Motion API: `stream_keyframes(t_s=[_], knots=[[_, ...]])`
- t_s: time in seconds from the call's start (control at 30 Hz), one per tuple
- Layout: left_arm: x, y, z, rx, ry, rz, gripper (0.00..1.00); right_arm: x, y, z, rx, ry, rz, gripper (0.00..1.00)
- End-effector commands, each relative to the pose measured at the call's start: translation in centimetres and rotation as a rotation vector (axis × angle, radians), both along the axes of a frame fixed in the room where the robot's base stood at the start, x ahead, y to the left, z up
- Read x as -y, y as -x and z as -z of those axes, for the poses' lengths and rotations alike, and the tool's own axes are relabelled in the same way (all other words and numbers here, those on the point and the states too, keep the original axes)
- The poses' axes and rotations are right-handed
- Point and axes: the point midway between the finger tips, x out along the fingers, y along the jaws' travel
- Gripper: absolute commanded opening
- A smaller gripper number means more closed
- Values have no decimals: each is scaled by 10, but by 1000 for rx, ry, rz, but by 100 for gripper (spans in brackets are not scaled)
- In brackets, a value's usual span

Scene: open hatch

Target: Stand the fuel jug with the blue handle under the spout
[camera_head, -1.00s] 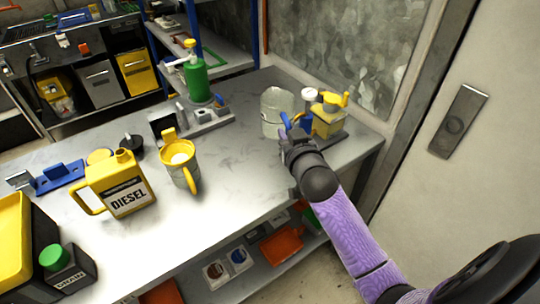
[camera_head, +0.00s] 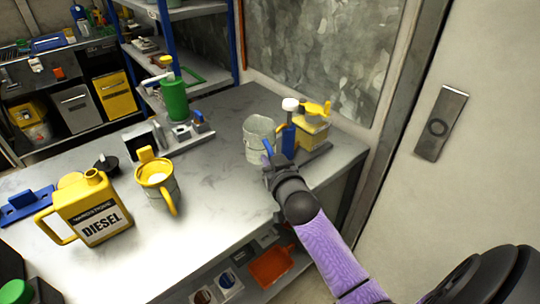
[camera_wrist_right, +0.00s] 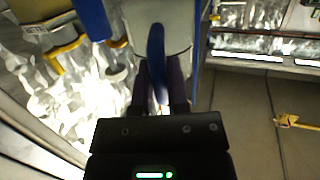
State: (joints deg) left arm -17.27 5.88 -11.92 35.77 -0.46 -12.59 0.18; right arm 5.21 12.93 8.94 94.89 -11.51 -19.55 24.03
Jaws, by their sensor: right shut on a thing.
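A pale grey jug (camera_head: 258,138) with a blue handle (camera_head: 268,148) is at the far right part of the bench, its handle towards me. My right gripper (camera_head: 273,166) is at the handle. In the right wrist view the blue handle (camera_wrist_right: 156,60) is between the fingers of my right gripper (camera_wrist_right: 160,90), with the pale jug (camera_wrist_right: 165,18) behind it. I cannot tell whether the jug's base touches the bench. A green pump (camera_head: 173,98) with a pale spout (camera_head: 157,79) is at the far left of the jug. My left gripper is out of view.
A yellow diesel can (camera_head: 92,210) and a grey jug with a yellow rim (camera_head: 157,185) stand on the bench (camera_head: 225,185).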

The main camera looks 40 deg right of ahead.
Motion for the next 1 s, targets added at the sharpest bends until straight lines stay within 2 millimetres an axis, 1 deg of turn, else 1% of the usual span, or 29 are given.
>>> stream_keyframes(t_s=[0.03, 0.1, 0.3, 0.4, 0.6, 1.0], knots=[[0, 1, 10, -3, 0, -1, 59, 0, 0, 12, -1, 0, 0, 0], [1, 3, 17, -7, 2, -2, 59, 0, 0, 22, -2, -1, 0, 0], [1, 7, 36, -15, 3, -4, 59, 0, 0, 48, -2, 0, 0, 0], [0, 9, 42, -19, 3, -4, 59, 0, 0, 57, -1, 0, 0, 0], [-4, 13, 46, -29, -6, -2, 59, 0, 0, 65, 1, 0, 0, 0], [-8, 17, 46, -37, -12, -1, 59, 0, 0, 65, 1, 0, 0, 0]])
